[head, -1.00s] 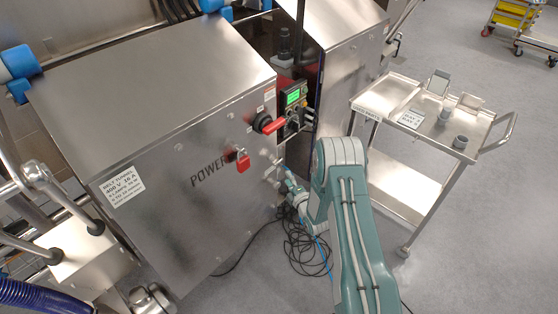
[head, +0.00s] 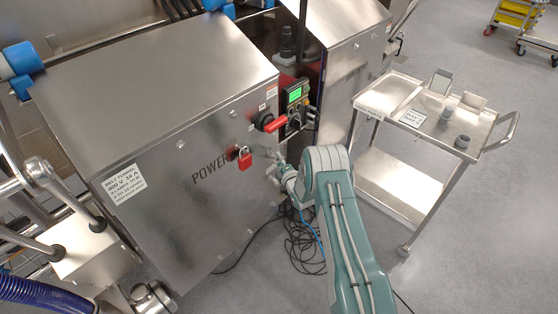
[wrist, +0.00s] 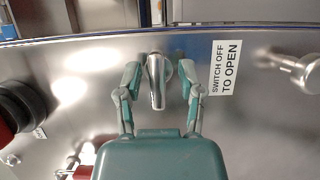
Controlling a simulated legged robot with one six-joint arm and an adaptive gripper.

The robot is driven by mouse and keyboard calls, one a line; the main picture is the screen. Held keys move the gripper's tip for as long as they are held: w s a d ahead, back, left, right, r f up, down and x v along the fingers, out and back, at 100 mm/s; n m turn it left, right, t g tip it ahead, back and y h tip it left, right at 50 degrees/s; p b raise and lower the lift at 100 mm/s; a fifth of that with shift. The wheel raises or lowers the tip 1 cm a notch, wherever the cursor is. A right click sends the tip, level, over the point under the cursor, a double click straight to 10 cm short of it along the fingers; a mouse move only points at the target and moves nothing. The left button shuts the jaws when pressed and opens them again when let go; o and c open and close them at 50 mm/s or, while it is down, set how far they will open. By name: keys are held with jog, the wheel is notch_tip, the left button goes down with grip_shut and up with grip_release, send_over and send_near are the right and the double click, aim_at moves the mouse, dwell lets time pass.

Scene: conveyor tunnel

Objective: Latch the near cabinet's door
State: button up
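The near cabinet (head: 120,100) is a brushed steel box with POWER lettering on its door (head: 185,215). In the wrist view, a small metal latch handle (wrist: 156,82) stands out from the door (wrist: 85,75), its long grip pointing down the picture. My gripper (wrist: 159,72) is open, with one finger on each side of the latch handle. Gaps show between the fingers and the handle. In the head view, my gripper (head: 279,165) is at the door's right edge, below the red switch handle (head: 275,123), and its fingers are small and partly hidden.
A red padlock (head: 245,160) hangs left of my gripper. A second metal latch (wrist: 302,72) and a SWITCH OFF TO OPEN label (wrist: 225,68) are to the right in the wrist view. Black cables (head: 300,240) lie on the floor. A steel cart (head: 385,95) stands at right.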

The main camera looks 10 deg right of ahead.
grip_shut()
jog(key=shift+m, duration=0.3)
jog(key=m+g, duration=0.1)
jog(key=m, duration=0.1)
jog(key=m+g, duration=0.1)
jog(key=m, duration=0.2)
jog(key=shift+s+f+g, duration=0.1)
jog(key=shift+f+g, duration=0.05)
jog(key=shift+g, duration=0.15)
jog(key=m+g, duration=0.1)
jog(key=m, duration=0.1)
jog(key=m+g+y, duration=0.1)
jog(key=m, duration=0.1)
jog(key=shift+y, duration=0.3)
jog(key=m+g+y, duration=0.1)
jog(key=m, duration=0.1)
jog(key=m+g, duration=0.1)
jog(key=m, duration=0.1)
jog(key=shift+f+y, duration=0.1)
jog(key=shift+y, duration=0.3)
